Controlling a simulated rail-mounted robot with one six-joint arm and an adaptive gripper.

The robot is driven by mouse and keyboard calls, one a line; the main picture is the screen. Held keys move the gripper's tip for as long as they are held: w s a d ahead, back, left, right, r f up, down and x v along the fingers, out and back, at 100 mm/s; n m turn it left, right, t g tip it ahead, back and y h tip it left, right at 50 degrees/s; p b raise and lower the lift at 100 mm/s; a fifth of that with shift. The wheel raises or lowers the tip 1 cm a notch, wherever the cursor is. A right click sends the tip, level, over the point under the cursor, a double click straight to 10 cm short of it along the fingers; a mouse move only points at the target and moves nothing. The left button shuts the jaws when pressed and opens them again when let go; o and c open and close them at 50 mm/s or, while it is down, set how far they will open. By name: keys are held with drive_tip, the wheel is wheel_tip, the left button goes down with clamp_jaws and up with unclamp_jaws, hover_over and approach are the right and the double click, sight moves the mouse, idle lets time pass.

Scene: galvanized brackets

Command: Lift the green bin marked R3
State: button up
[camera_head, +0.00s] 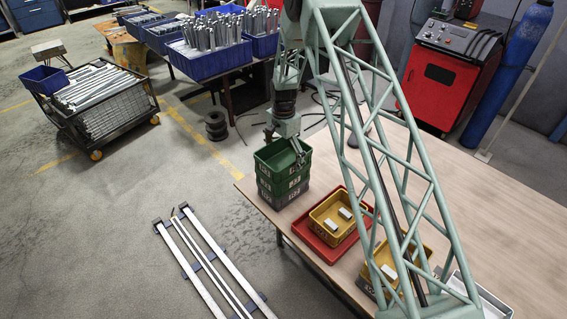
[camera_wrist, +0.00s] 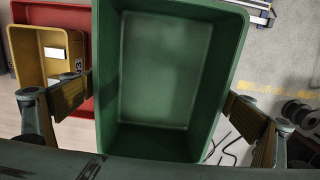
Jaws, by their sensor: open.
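An empty green bin (camera_head: 270,168) tops a stack at the table's left corner in the head view. Another green bin (camera_head: 285,187) and a grey bin (camera_head: 285,200) lie beneath it. The markings on the bins are too small to read surely, so I cannot tell which is R3. My gripper (camera_head: 284,147) is at the top bin, pointing down. In the wrist view the green bin (camera_wrist: 165,70) lies between my open fingers (camera_wrist: 158,98), one on each side. Whether the fingers touch its walls I cannot tell.
A red tray (camera_head: 311,243) with a yellow bin (camera_head: 323,225) stands right of the stack. Another yellow bin (camera_head: 392,250) is farther right, partly behind my arm. The table (camera_head: 470,200) is clear behind them. Its edge is close to the stack.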

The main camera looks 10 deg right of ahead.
sight(284, 165)
drive_tip(key=shift+c, duration=0.9)
drive_tip(key=c, duration=0.6)
drive_tip(key=shift+r, duration=0.1)
drive_tip(key=shift+r+b, duration=0.45)
drive_tip(key=shift+r, duration=1.05)
drive_tip(key=shift+s+r, duration=0.1)
drive_tip(key=shift+r, duration=0.05)
drive_tip(key=s+b, duration=0.1)
drive_tip(key=s, duration=0.4)
drive_tip(key=s+r+b, duration=0.1)
drive_tip(key=s, duration=0.4)
drive_tip(key=s+d+b, duration=0.1)
drive_tip(key=s, duration=0.4)
drive_tip(key=shift+s+r, duration=0.25)
drive_tip(key=shift+s, duration=0.15)
